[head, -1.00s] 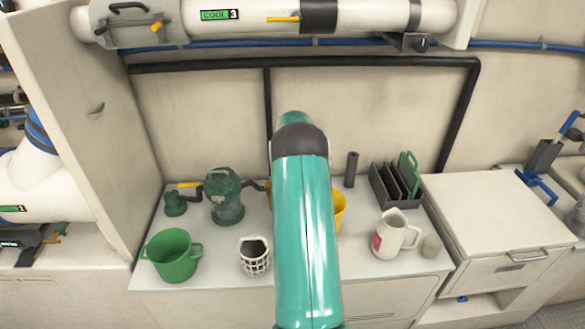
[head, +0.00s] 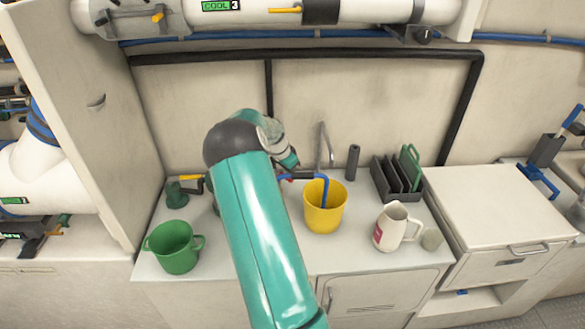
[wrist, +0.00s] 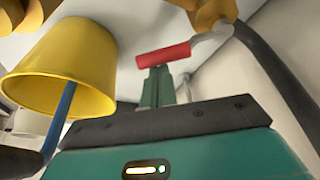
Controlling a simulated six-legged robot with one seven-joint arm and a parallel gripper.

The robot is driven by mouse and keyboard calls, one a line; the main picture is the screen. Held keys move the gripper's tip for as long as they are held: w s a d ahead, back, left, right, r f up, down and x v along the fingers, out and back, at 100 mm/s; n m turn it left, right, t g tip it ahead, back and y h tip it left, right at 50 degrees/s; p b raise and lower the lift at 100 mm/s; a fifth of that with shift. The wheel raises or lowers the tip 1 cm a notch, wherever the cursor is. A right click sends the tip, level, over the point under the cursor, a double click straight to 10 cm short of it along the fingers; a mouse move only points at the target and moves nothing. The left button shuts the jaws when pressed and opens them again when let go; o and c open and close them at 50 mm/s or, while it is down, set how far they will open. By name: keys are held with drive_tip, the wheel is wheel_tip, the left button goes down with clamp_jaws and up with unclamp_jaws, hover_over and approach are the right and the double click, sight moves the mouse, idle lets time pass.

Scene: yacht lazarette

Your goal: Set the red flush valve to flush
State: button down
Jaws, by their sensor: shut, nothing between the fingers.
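The red flush valve handle (wrist: 163,54) shows in the wrist view as a red grip on a grey lever, leading to a yellow body at the top edge. My gripper (wrist: 158,78) is shut and empty; its green fingers point at the red handle from close by. I cannot tell whether they touch it. In the head view my gripper (head: 291,162) is over the back of the counter, left of the yellow bucket. My arm hides most of the valve there.
The yellow bucket (head: 324,212) with a blue tube stands close to the gripper; it fills the left of the wrist view (wrist: 70,62). A green bucket (head: 174,250), a white jug (head: 391,230) and a dark rack (head: 388,180) stand on the counter (head: 350,255).

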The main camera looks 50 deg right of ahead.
drive_tip(key=a+m, duration=0.1)
drive_tip(key=m, duration=0.1)
drive_tip(key=w+a+m+g, duration=0.1)
drive_tip(key=a+m, duration=0.1)
drive_tip(key=a+m+g+y, duration=0.1)
drive_tip(key=a+m, duration=0.1)
drive_tip(key=shift+w+m, duration=0.3)
drive_tip(key=shift+w, duration=0.1)
drive_tip(key=shift+w+a, duration=0.1)
idle(0.5)
wheel_tip(320, 180, up, 10)
idle(0.6)
drive_tip(key=shift+r, duration=0.1)
idle(0.3)
